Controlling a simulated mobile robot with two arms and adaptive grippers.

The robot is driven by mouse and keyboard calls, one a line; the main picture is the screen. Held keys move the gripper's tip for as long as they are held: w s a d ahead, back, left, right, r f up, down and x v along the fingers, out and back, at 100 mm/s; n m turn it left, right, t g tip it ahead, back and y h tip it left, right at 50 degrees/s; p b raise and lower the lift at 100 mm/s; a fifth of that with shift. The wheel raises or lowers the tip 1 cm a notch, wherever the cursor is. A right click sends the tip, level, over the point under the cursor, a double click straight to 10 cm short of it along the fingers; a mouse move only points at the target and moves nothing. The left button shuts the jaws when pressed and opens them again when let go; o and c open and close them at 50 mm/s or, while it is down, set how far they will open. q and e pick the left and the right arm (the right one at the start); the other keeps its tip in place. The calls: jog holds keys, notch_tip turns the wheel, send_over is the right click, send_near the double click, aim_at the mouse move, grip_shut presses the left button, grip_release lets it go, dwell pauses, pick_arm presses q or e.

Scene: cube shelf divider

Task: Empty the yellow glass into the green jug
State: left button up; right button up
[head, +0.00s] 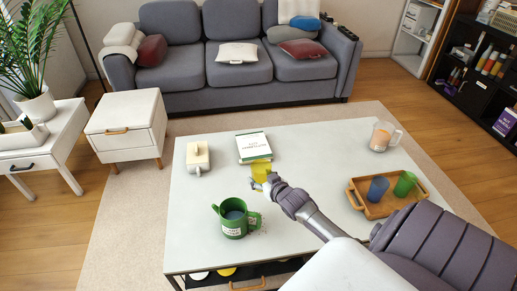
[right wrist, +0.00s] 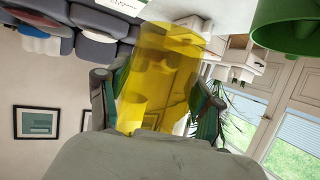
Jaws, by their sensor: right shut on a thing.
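The yellow glass (head: 261,170) is above the white table, near a book. My right gripper (head: 268,184) is shut on it. In the right wrist view the yellow glass (right wrist: 155,70) lies between the two fingers of the right gripper (right wrist: 152,98). It is see-through, and I cannot tell what is in it. The green jug (head: 233,230) stands upright on the table, in front and to the left of the glass, apart from it. Its inside looks grey-blue. Part of the jug (right wrist: 295,32) shows at the top right of the right wrist view. My left gripper is out of view.
A white and green book (head: 253,143) lies behind the glass. A cream lidded container (head: 198,158) stands at the back left. A wooden tray (head: 376,212) holds a blue glass (head: 378,188) and a green glass (head: 405,183). A clear jug (head: 383,136) stands at the back right.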

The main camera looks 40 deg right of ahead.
aim_at(269, 168)
jog(key=d+r, duration=0.1)
jog(key=d+r+p, duration=0.1)
jog(key=d, duration=0.1)
jog(key=shift+s+d+r+p, duration=0.1)
jog(key=shift+d+r+p, duration=0.05)
jog(key=shift+r+p, duration=0.15)
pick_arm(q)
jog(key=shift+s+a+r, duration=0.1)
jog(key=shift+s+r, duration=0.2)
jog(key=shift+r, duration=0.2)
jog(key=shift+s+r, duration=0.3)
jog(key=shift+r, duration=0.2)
pick_arm(e)
jog(key=shift+d+r, duration=0.35)
jog(key=shift+d, duration=0.35)
pick_arm(q)
jog(key=shift+p, duration=0.3)
